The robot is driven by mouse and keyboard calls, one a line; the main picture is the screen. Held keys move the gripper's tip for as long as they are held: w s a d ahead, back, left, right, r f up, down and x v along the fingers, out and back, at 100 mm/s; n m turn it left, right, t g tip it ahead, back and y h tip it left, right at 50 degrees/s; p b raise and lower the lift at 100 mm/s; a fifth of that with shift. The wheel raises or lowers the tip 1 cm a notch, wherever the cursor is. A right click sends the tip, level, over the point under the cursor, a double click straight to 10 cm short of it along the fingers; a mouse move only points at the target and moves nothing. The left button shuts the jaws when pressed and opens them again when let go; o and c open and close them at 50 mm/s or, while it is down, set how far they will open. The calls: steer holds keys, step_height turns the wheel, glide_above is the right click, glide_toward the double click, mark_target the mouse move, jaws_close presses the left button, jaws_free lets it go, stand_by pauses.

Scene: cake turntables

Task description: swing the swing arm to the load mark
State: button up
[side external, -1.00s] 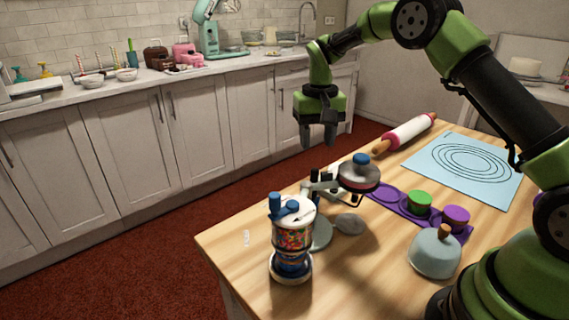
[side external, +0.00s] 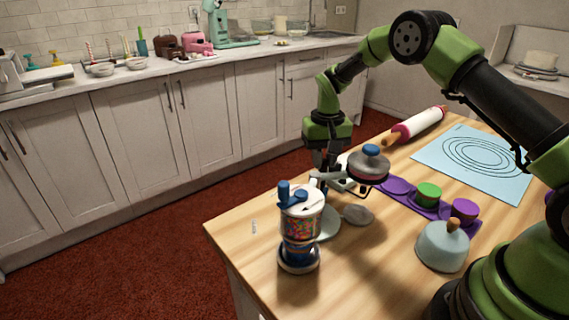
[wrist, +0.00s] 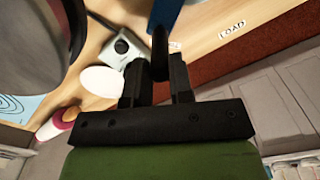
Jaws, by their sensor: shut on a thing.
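The swing arm (side external: 325,177) is a light bar carrying a round grey head (side external: 369,166) with a red band and a blue knob, raised above the table. My gripper (side external: 326,164) is down at the bar, left of the head. In the wrist view my gripper (wrist: 158,85) is shut on a dark upright piece (wrist: 160,50) below a blue part (wrist: 165,12); the pads hide part of it. The load mark, lettered LOAD (wrist: 232,30), lies on the wood to the right of the fingers, apart from them. In the side view a small pale mark is too small to read.
A candy-filled dispenser (side external: 302,224) stands close in front of the arm. A purple tray (side external: 397,195) with cups, a grey dome (side external: 442,245), a rolling pin (side external: 415,126) and a blue mat (side external: 475,162) lie to the right. The table's left front corner is clear.

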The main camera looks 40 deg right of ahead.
steer(key=shift+w+a, duration=1)
steer(key=shift+w, duration=0.1)
